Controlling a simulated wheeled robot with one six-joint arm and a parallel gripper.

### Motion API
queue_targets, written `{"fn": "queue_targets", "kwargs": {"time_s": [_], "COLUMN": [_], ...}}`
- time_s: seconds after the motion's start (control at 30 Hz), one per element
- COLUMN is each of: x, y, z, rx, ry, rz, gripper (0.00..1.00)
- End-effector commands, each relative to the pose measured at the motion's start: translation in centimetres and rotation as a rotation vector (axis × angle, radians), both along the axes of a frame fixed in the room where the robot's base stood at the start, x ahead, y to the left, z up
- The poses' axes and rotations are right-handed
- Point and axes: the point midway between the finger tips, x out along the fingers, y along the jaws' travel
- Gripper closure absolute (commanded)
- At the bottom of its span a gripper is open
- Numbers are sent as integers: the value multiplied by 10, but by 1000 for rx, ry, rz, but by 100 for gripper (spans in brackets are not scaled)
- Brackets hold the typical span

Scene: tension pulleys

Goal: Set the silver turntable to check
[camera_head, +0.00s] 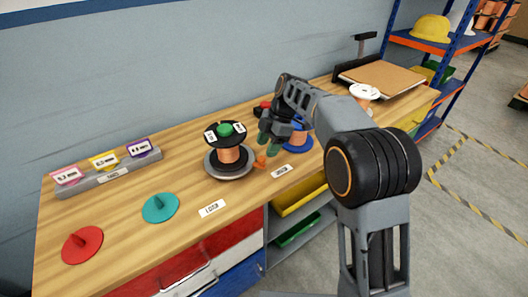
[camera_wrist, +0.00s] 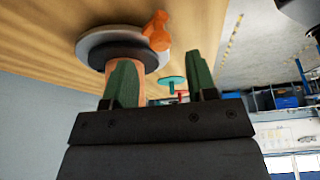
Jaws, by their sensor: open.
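The silver turntable (camera_head: 213,168) sits on the wooden bench, left of my gripper. It carries a copper-coloured spool (camera_head: 229,155) with a black top plate, white labels and a green knob (camera_head: 225,129). An orange tab (camera_head: 260,161) sticks out at its right edge. My gripper (camera_head: 269,141) is open and empty, right of the spool and above the tab. In the wrist view my gripper (camera_wrist: 163,75) has its green fingers spread, with the silver turntable (camera_wrist: 88,40) and the orange tab (camera_wrist: 156,31) beyond them. The tab appears apart from the fingers. The label writing is too small to read.
A blue-based spool (camera_head: 299,142) stands close right of my gripper. White tags (camera_head: 212,209) lie along the front edge. Teal (camera_head: 160,207) and red (camera_head: 82,244) discs with pegs lie at left. A grey card holder (camera_head: 110,177) stands at the back left.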

Motion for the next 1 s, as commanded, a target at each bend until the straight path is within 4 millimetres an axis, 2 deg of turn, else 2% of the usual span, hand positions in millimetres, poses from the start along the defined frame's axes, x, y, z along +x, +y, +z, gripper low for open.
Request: {"fn": "queue_targets", "kwargs": {"time_s": [0.03,0.2,0.43,0.63,0.97,1.0], "x": [3,10,17,20,20,20], "y": [-4,-15,-26,-30,-31,-31], "z": [13,45,75,87,89,89], "rx": [1,0,1,1,1,1], "ry": [-3,-3,-1,1,1,1], "rz": [-2,-2,-2,-1,-1,-1], "gripper": [48,48,48,48,48,51]}}
